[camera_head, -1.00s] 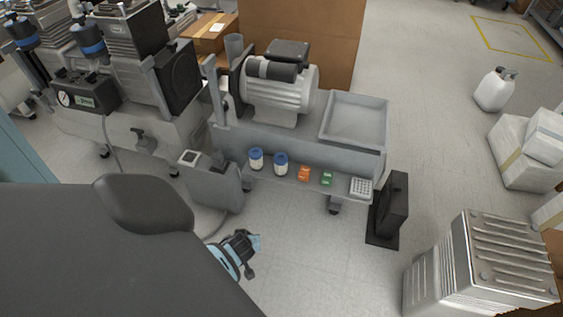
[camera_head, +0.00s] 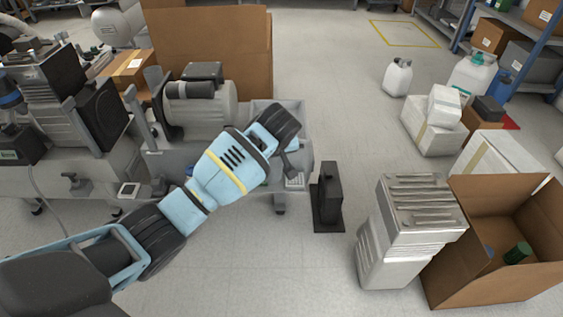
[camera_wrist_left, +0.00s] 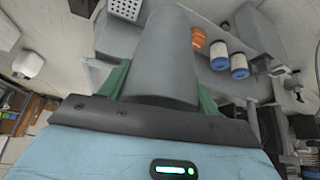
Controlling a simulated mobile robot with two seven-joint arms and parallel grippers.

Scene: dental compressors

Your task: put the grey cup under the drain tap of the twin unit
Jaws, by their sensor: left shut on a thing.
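My left gripper (camera_head: 288,163) reaches in over the front ledge of the middle cart. In the left wrist view its green-padded fingers (camera_wrist_left: 162,85) are shut on a grey cup (camera_wrist_left: 160,60), a smooth tapered cylinder. In the head view my wrist and gripper hide the cup. A unit (camera_head: 55,125) with dark blocks on a grey tank stands at the left; I cannot tell for sure that it is the twin unit. A small tap (camera_head: 72,182) shows on its tank front, away from my gripper. My right gripper is not in view.
Blue-capped jars (camera_wrist_left: 240,66) and an orange item (camera_wrist_left: 198,40) sit beside the held cup. A white rack (camera_head: 295,181) is near my gripper. A black stand (camera_head: 328,195), a ribbed metal block (camera_head: 400,235) and an open carton (camera_head: 490,270) stand right.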

